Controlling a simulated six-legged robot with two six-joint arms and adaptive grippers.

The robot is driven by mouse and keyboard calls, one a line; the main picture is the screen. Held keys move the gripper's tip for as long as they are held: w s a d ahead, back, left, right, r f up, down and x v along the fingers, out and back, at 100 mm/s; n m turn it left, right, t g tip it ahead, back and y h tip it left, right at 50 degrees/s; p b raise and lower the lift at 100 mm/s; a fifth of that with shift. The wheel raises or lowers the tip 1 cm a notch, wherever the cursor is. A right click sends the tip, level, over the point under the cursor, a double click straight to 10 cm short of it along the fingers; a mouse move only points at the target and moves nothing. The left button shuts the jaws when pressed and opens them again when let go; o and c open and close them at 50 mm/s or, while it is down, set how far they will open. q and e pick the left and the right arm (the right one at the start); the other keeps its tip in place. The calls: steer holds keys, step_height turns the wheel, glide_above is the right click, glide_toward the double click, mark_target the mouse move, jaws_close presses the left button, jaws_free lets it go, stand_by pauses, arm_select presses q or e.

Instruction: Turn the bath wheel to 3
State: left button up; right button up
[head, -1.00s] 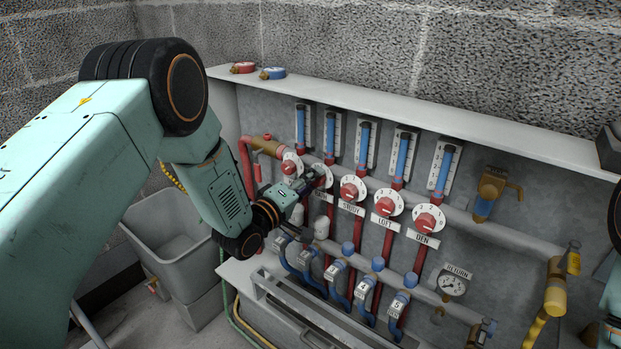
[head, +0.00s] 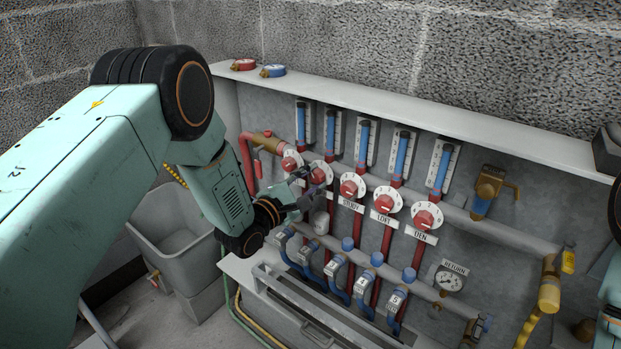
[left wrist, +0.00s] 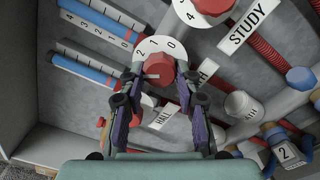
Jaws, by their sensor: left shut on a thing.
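The bath wheel is a red knob on a white numbered dial, second from the left in the head view (head: 320,172). My left gripper (head: 308,181) reaches it from the lower left. In the left wrist view my left gripper (left wrist: 159,78) is shut on the bath wheel (left wrist: 157,66), one finger on each side. The dial's 2, 1 and 0 show above the knob; its other numbers are hidden behind the fingers. I cannot tell which number the wheel is set to. The bath label (left wrist: 206,70) is partly covered, with its last letter showing. My right gripper is out of view.
The hall wheel (head: 291,160) is close on the left, the study wheel (head: 350,186) on the right. The loft wheel (head: 384,202) and den wheel (head: 428,217) follow. Flow gauges (head: 365,142) stand above; blue-capped valves (head: 338,266) and pipes lie below. A shelf (head: 430,120) overhangs the panel.

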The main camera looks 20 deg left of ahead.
arm_select(q)
steer(key=shift+r+n, duration=0.1)
steer(key=shift+n, duration=1)
steer(key=o, duration=1.2)
steer(key=shift+c, duration=0.2)
steer(key=v, duration=1.2)
